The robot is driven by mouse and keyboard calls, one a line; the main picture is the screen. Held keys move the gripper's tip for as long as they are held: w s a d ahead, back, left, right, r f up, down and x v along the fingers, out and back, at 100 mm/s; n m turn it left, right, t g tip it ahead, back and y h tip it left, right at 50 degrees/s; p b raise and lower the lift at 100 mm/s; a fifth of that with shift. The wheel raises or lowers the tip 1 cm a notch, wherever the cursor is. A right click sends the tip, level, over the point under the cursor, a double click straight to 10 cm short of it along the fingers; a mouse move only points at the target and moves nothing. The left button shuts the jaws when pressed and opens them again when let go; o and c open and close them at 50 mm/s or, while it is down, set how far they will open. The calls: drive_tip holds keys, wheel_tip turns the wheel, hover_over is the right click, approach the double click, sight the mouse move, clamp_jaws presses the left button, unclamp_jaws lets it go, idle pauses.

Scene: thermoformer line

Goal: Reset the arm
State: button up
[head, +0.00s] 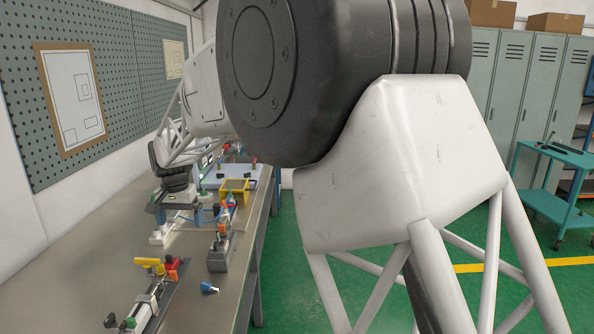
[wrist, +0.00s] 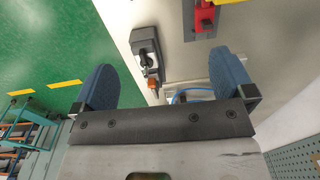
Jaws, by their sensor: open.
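My gripper (wrist: 163,85) shows in the wrist view with its two blue fingers wide apart and nothing between them but the view down to the bench edge. It is open and empty. Below the fingers in the wrist view are a dark grey device (wrist: 146,45) near the bench edge and a red part (wrist: 204,18) on a grey plate.
The steel bench (head: 190,262) runs along the left with several fixtures, including one with a yellow handle (head: 149,262). A small blue part (head: 208,288) lies near its edge. A pegboard (head: 110,70) stands behind. Green floor, lockers (head: 527,85) and a teal cart (head: 555,200) are at right.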

drive_tip(key=s+d+r, duration=0.3)
drive_tip(key=s+d, duration=0.2)
drive_tip(key=d, duration=0.6)
drive_tip(key=s+d+r+t, duration=0.15)
drive_tip(key=s+d, duration=0.35)
drive_tip(key=d, duration=0.6)
drive_tip(key=s+d+r, duration=0.3)
drive_tip(key=s+d, duration=0.2)
drive_tip(key=d, duration=0.7)
drive_tip(key=s+d+f, duration=0.3)
drive_tip(key=s+d, duration=0.5)
drive_tip(key=s, duration=0.4)
drive_tip(key=s+d+f, duration=0.3)
drive_tip(key=s+d, duration=0.5)
drive_tip(key=s, duration=0.5)
drive_tip(key=shift+d+f+t, duration=0.25)
drive_tip(key=shift+f+t, duration=0.1)
drive_tip(key=shift+f, duration=0.05)
